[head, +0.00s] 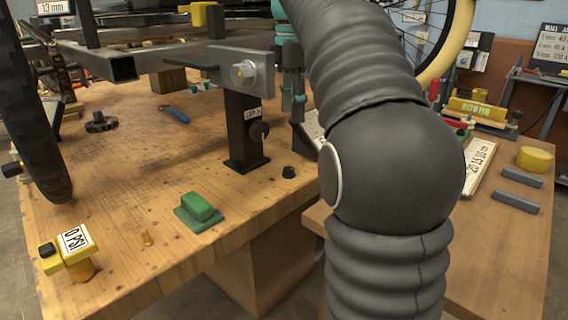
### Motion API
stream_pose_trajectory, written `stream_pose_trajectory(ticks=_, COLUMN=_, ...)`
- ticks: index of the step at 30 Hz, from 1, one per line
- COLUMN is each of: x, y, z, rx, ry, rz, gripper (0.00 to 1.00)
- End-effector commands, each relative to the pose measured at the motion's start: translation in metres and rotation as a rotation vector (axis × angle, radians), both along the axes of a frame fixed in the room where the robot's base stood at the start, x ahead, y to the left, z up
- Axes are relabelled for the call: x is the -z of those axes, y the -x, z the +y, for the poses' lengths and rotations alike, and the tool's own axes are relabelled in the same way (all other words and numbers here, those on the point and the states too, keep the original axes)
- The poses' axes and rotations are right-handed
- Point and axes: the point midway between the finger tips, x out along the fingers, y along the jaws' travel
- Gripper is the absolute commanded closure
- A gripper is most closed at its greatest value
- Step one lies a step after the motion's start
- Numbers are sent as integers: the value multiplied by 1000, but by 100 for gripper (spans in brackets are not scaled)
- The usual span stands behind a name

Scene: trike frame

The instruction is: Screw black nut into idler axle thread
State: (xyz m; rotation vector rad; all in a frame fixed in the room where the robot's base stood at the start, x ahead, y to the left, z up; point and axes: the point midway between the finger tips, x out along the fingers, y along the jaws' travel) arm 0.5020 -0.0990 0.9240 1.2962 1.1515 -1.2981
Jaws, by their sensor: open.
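A small black nut (288,172) stands on the wooden workbench, near its right edge. A silver threaded end, which looks like the idler axle (243,73), sticks out of a grey plate on a black stand. My gripper (300,125) shows in part as dark, teal-marked fingers just left of my arm, pointing down. It is open, with nothing seen in it. It is above and slightly right of the nut in the picture, apart from it. My arm hides part of the scene behind it.
The black stand (245,130) rises close to the nut. A green block (198,207), a yellow gauge (68,250) and a small brass piece (147,239) are on the bench (110,180). A tyre (35,120) stands at left. A second table (500,250) is at right.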

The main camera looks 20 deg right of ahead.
Motion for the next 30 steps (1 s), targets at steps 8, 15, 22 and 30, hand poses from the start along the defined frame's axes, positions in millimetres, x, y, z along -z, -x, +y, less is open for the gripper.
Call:
stream_pose_trajectory(ticks=8, x=47, y=2, z=-8, rx=16, ry=0, rz=2, gripper=46)
stream_pose_trajectory(ticks=15, x=79, y=2, z=-9, rx=19, ry=0, rz=1, gripper=46)
stream_pose_trajectory(ticks=22, x=92, y=-1, z=-7, rx=17, ry=0, rz=1, gripper=46)
stream_pose_trajectory(ticks=30, x=128, y=-6, z=-4, rx=17, ry=0, rz=1, gripper=46)
